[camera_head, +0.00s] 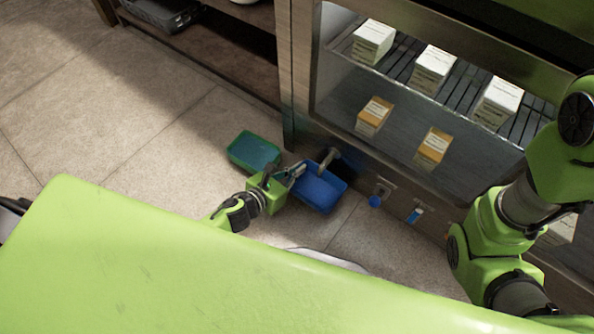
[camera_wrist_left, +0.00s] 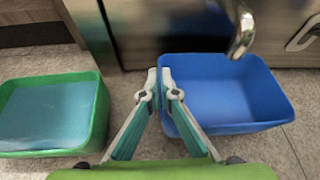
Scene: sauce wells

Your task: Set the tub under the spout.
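A blue tub (camera_head: 322,190) stands on the floor by the steel cabinet front; it also shows in the left wrist view (camera_wrist_left: 225,98), where it looks empty. A metal spout (camera_head: 327,158) comes out of the cabinet; in the left wrist view the spout (camera_wrist_left: 242,36) ends over the tub's back part. My left gripper (camera_head: 298,170) is at the tub's left wall. In the left wrist view its fingertips (camera_wrist_left: 159,78) are close together, one on each side of that wall, and look closed on it. My right gripper is out of view; only my right arm shows.
A green tub (camera_head: 254,150) with a teal inside stands left of the blue one. A blue knob (camera_head: 374,201) and a blue-and-white fitting (camera_head: 415,214) sit low on the cabinet (camera_head: 300,80). Boxes stand behind its glass. The tiled floor at left is clear.

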